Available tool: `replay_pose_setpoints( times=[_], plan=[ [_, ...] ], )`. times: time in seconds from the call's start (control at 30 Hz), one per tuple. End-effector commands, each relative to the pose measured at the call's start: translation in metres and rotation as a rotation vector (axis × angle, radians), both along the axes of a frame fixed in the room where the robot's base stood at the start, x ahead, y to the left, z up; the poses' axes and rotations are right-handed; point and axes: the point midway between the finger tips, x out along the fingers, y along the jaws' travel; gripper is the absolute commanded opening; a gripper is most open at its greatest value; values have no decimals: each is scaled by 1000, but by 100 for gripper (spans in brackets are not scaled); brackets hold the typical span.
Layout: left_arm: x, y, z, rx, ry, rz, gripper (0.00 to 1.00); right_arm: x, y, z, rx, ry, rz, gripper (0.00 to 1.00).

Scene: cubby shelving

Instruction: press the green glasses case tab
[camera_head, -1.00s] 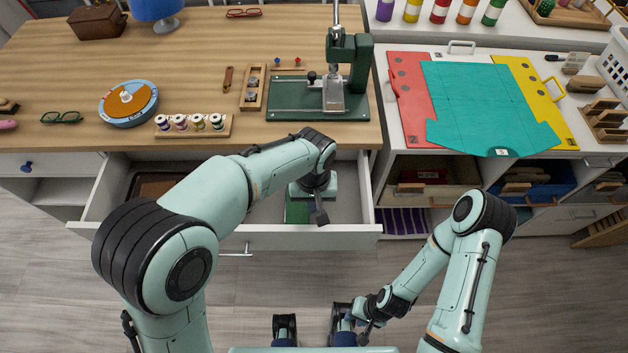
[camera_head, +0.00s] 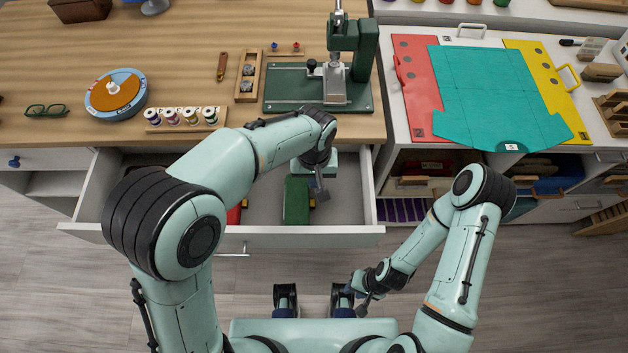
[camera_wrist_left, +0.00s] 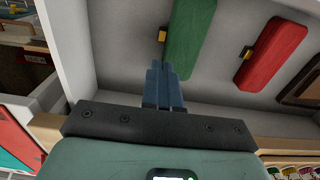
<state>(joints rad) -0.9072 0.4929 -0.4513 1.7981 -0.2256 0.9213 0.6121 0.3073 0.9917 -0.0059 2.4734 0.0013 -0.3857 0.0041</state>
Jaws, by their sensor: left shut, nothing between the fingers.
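The green glasses case (camera_head: 296,201) lies in the open drawer. It also shows in the left wrist view (camera_wrist_left: 193,38), with its small yellow tab (camera_wrist_left: 163,36) on one long side. In the head view the tab (camera_head: 313,200) is partly hidden by my left gripper (camera_head: 322,194). My left gripper is shut and empty. It is over the drawer on the tab's side of the case; in the left wrist view its fingers (camera_wrist_left: 164,75) point toward the tab with a gap showing. My right gripper (camera_head: 362,306) is low, in front of the cabinet; its fingers are too small to judge.
A red case (camera_wrist_left: 272,52) with a yellow tab lies beside the green one in the drawer. The drawer's front wall (camera_head: 300,238) and light side wall (camera_wrist_left: 62,40) bound the space. A green press (camera_head: 335,80) stands on the wooden counter above.

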Motion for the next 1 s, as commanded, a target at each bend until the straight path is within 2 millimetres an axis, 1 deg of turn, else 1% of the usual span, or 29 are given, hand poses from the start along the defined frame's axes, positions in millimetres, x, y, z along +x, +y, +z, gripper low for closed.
replay_pose_setpoints(
  times=[0.03, 0.3, 0.4, 0.5, 0.7, 1.0],
  plan=[
    [-1, 1, -13, 4, 5, 1, 0, -1, 0, -2, 0, 1, 0, 31],
    [-1, 1, -72, 4, 6, 0, 0, -3, 0, -9, 0, 3, 0, 31],
    [-1, 1, -89, 4, 4, 0, 0, -4, 0, -11, 0, 4, 0, 31],
    [-1, 1, -103, 2, 3, 0, 0, -4, 0, -12, 0, 4, 0, 31],
    [0, 0, -116, 1, 2, -1, 0, -4, 0, -13, 0, 6, 0, 31],
    [0, 0, -117, 0, 0, -1, 0, -4, 0, -13, -1, 5, 1, 31]
  ],
)
